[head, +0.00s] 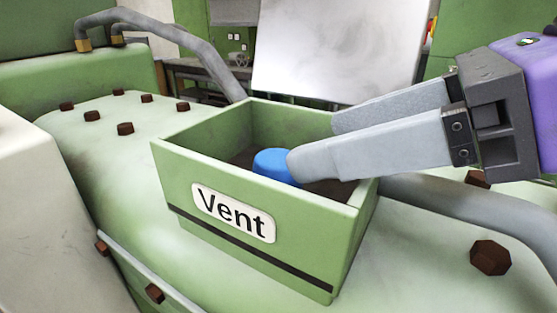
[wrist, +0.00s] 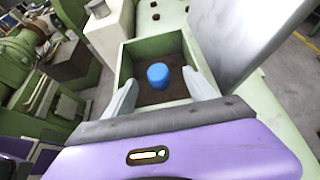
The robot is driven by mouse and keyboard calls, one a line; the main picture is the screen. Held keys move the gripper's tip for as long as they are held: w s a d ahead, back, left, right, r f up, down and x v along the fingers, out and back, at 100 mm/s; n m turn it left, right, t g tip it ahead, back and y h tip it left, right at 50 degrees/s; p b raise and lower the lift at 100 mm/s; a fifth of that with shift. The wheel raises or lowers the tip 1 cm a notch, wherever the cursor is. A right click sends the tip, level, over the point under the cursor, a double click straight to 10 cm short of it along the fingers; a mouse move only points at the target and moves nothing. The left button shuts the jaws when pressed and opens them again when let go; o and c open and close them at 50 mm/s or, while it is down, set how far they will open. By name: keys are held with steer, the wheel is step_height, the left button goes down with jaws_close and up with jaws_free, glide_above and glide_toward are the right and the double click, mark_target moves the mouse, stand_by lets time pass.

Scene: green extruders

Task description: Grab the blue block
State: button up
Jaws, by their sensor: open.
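The blue block (head: 273,166) is a short rounded cylinder. It sits on the dark floor of the open green box labelled "Vent" (head: 312,245). In the wrist view the blue block (wrist: 158,75) shows between and beyond my fingers, inside the green box (wrist: 127,66). My gripper (head: 312,142) comes in from the right, with its two grey fingers over the box. The near fingertip overlaps the right edge of the block in the head view. My gripper (wrist: 163,95) is open and empty. The block's lower part is hidden by the box's front wall in the head view.
The box stands on a pale green machine casing (head: 100,160) with several brown bolts. A grey pipe (head: 470,200) runs along the right, and another (head: 180,35) arches at the back left. A whitish panel (head: 335,50) stands behind the box. The box walls surround the block.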

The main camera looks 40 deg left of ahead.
mark_target(280, 156)
steer(key=x, duration=0.1)
steer(key=p+x, duration=0.1)
steer(key=x, duration=0.2)
steer(key=shift+s+p, duration=0.3)
steer(key=shift+p, duration=0.05)
steer(key=shift+a+f, duration=0.3)
steer(key=shift+a, duration=0.15)
jaws_close()
